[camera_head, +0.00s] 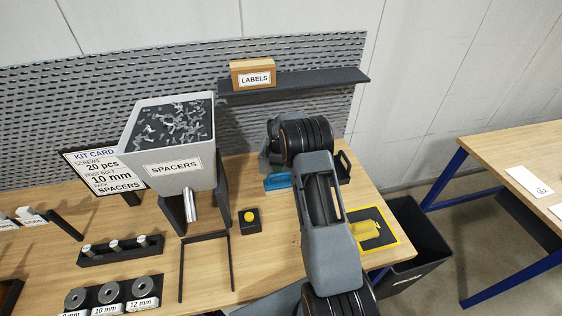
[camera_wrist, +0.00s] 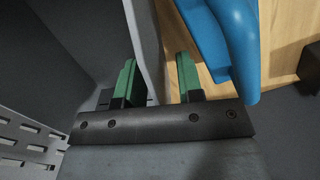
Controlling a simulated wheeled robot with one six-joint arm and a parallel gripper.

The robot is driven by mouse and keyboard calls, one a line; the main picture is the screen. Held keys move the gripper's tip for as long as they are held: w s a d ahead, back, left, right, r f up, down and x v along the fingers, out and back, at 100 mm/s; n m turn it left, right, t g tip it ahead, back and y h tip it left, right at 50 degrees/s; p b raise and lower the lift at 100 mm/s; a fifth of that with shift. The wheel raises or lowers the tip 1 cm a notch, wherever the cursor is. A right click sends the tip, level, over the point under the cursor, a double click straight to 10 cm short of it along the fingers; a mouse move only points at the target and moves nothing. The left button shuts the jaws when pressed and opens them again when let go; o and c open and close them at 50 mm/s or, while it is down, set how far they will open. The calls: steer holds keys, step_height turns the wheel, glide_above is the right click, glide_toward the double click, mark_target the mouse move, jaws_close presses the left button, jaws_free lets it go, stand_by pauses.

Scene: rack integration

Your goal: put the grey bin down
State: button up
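In the wrist view, my gripper (camera_wrist: 156,82) has its two green fingertips apart. A light grey wall (camera_wrist: 146,40), which looks like the side of the grey bin, stands between them. The left fingertip is close to the wall, and a strip of wood shows between the wall and the right fingertip. The gripper looks open astride the wall. In the head view, my arm hides the fingertips and most of that bin. I cannot see the bin's underside or what it rests on.
A blue object (camera_wrist: 222,35) is close to the right fingertip; blue also shows left of my arm (camera_head: 277,181). The grey SPACERS hopper (camera_head: 172,150) stands left, with a yellow button (camera_head: 250,217) near it. A yellow-framed mat (camera_head: 374,229) is right, beside a dark tub (camera_head: 420,245).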

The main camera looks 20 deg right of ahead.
jaws_close()
stand_by(0.3)
steer(key=shift+a+r, duration=0.1)
steer(key=shift+r, duration=0.05)
stand_by(0.3)
